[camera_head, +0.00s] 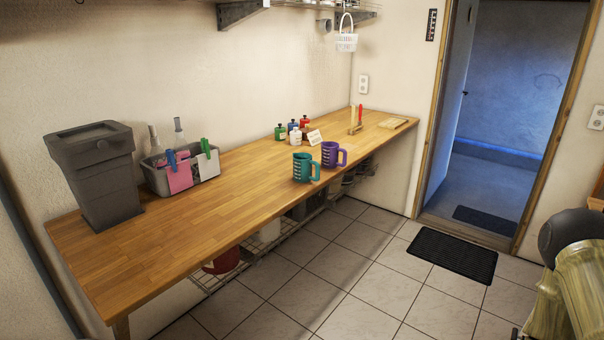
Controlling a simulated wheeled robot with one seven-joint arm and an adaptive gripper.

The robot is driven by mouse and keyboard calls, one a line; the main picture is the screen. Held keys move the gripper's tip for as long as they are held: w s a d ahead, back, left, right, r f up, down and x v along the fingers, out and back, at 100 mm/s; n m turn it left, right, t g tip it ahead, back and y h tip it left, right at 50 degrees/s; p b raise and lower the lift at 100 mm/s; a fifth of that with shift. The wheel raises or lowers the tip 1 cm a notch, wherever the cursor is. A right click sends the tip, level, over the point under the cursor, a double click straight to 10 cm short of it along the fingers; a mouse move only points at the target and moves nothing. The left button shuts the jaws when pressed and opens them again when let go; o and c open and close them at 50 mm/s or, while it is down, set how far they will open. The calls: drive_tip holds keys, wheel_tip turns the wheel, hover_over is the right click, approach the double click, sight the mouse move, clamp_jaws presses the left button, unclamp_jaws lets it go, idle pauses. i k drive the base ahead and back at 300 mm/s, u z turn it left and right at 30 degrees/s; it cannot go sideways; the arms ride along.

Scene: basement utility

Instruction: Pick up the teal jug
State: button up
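The teal jug (301,168) stands upright near the front edge of the wooden workbench, its handle toward the right. A purple jug (329,155) of similar shape stands just right of and behind it, with a small gap or slight overlap in the view. Part of my arm shows at the right edge of the picture, well away from the bench. My gripper is not visible.
The wooden workbench (190,235) runs along the wall. On it are a grey bin (98,175), a grey caddy (157,182), several small coloured bottles and a wooden board (393,123). A black mat (452,254) lies on the open tiled floor before the doorway.

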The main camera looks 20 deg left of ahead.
sight(303, 162)
drive_tip(key=z, duration=0.15)
drive_tip(key=k, duration=0.3)
drive_tip(key=u, duration=1.4)
drive_tip(key=i, duration=1.8)
drive_tip(key=z, duration=0.3)
